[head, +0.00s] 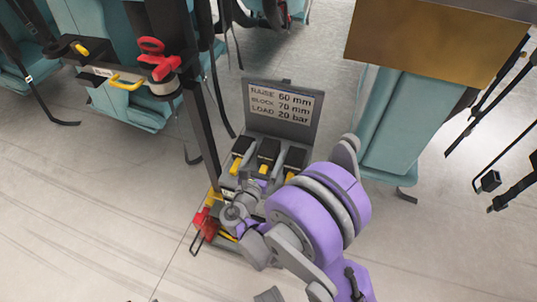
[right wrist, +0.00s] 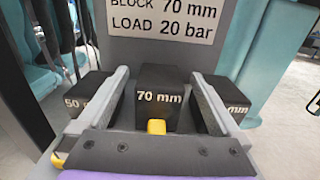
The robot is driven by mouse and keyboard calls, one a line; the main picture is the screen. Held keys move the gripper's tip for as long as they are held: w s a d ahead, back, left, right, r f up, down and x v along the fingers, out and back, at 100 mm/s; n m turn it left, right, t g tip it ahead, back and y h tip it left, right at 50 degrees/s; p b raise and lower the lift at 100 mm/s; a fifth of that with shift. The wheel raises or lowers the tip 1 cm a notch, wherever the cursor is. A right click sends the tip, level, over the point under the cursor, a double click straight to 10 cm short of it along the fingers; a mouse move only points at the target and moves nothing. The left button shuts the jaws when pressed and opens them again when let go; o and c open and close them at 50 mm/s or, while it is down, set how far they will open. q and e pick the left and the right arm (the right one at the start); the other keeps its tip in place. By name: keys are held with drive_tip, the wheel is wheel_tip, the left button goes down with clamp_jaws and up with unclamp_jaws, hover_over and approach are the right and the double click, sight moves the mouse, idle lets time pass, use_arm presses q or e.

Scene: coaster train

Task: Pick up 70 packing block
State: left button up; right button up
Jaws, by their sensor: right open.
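The 70 mm packing block (right wrist: 157,105) is black with white lettering and a yellow tab at its lower front. It is the middle one of three blocks in the grey rack, and it shows in the head view too (head: 268,150). My right gripper (right wrist: 158,75) is open, with one grey finger on each side of the 70 block; I cannot tell whether they touch it. In the head view my purple and grey right arm hides part of the rack, and the right gripper shows just in front of the blocks. My left gripper is not in view.
A 50 block (right wrist: 85,92) stands left of the 70 block and another block (right wrist: 225,95) stands right, its number partly hidden. A sign (head: 283,103) stands behind them. A dark post (head: 202,135) rises close on the left; teal seats (head: 393,120) stand at right.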

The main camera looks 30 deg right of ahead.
sight(272, 140)
drive_tip(key=x, duration=0.5)
drive_tip(key=shift+w+d, duration=0.15)
drive_tip(key=shift+c, duration=0.2)
clamp_jaws()
